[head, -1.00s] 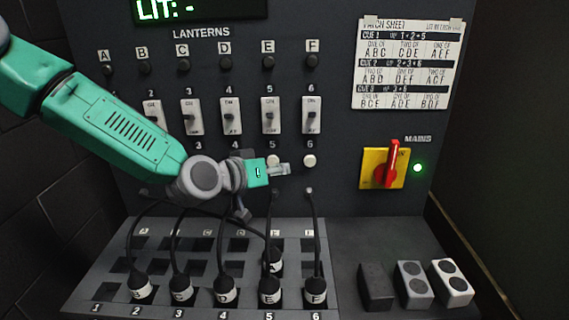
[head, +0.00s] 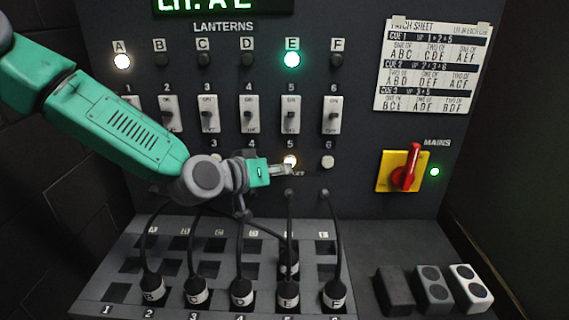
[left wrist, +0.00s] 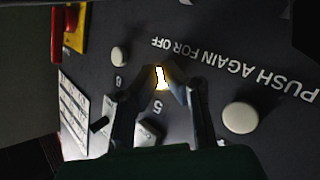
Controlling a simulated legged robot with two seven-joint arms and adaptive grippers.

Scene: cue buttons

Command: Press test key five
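Test key five (head: 290,160) is the round key under the number 5 on the upright panel, and it glows. In the left wrist view the glowing key (left wrist: 161,78) shows partly hidden behind my fingertips. Lantern A (head: 122,61) glows white and lantern E (head: 292,60) glows green. The display (head: 224,4) reads "LIT: A E". My right gripper is in neither view.
Key six (head: 328,161) is unlit to the right. Several switches (head: 331,115) sit above. Below, plugs with cables (head: 336,294) stand in the sloping socket board.

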